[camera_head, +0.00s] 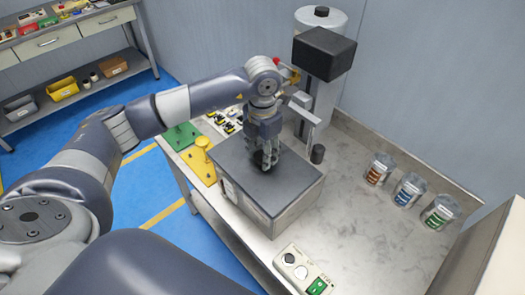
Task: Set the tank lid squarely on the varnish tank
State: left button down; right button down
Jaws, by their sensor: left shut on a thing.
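The varnish tank (296,208) is a grey metal box on the workbench, in the middle of the head view. The dark grey tank lid (290,187) lies over its top. The lid's edges look roughly in line with the tank's walls; I cannot tell whether it is fully seated or a little above the rim. My left gripper (265,163) points down at the lid's middle and is shut on its grip, which the fingers mostly hide. My right gripper is not in view.
Behind the tank stand a pale cylinder with a black box (325,52) and a small black cup (317,154). Yellow (201,164) and green (182,136) stands are left. A switch box (303,271) is in front. Several labelled jars (409,190) stand right, beyond clear bench.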

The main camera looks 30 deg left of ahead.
pick_arm(q)
jog(key=shift+f, duration=0.25)
jog(key=c, duration=0.9)
grip_release()
notch_tip(320, 180, up, 12)
jog(key=shift+r, duration=0.1)
